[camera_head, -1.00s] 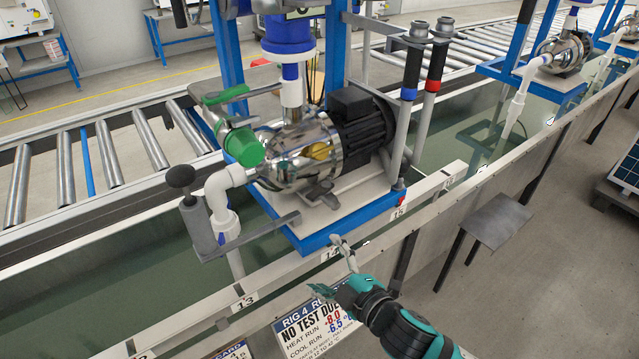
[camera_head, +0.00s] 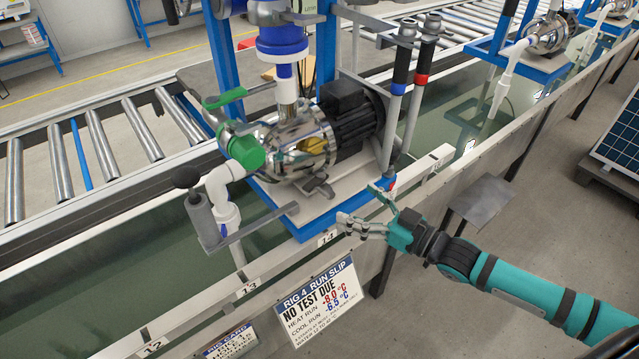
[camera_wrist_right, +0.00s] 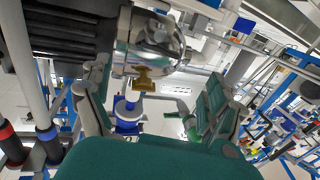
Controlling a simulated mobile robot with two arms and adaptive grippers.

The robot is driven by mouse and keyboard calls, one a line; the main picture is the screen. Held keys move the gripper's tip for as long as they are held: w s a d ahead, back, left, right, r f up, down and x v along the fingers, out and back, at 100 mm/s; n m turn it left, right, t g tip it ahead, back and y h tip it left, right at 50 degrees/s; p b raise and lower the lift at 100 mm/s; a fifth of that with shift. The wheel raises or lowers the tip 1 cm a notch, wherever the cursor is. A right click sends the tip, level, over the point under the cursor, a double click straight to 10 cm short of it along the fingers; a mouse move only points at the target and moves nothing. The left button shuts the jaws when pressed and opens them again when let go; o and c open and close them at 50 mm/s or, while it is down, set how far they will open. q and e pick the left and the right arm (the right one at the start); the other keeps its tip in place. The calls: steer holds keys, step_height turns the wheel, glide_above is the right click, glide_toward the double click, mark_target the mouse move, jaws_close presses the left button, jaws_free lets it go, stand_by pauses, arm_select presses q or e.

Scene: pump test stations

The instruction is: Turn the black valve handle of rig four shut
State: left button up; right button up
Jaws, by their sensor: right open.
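Rig four is a steel pump (camera_head: 290,150) with a black motor on a blue-edged base over a water trough. A black round knob (camera_head: 186,175) stands on a grey fitting at the left pipe. Two upright pipes with black sleeves (camera_head: 402,65) stand at the right, one banded blue, one red. I cannot tell for sure which black part is the valve handle. My right gripper (camera_head: 356,204) is open and empty, in front of the base's right corner, its fingers pointing left. In the right wrist view its open fingers (camera_wrist_right: 157,80) frame the pump's brass fitting (camera_wrist_right: 145,78).
A green lever (camera_head: 225,98) and green cap (camera_head: 245,150) sit on the pump's left side. The trough's front rail (camera_head: 290,262) carries the rig 4 slip (camera_head: 318,300), reading "NO TEST DUE". A grey shelf (camera_head: 482,203) juts out at right. Rollers run behind.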

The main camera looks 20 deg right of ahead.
mark_target(319, 185)
steer(key=x, duration=1)
steer(key=shift+w+a, duration=0.25)
steer(key=shift+a, duration=0.05)
steer(key=c, duration=1.2)
steer(key=shift+a+r+p, duration=0.15)
steer(key=shift+r+p, duration=0.05)
steer(key=shift+p, duration=0.3)
steer(key=shift+a+r+m+t+h+p, duration=0.1)
steer(key=shift+m+t+h+p, duration=0.4)
steer(key=shift+m+h+p, duration=0.4)
steer(key=shift+w+m+t+h+p, duration=0.15)
steer(key=shift+m+t+h+p, duration=0.2)
steer(key=shift+h+p, duration=0.35)
steer(key=shift+f+m+h, duration=0.2)
steer(key=shift+m+h, duration=0.05)
steer(key=shift+h, duration=0.25)
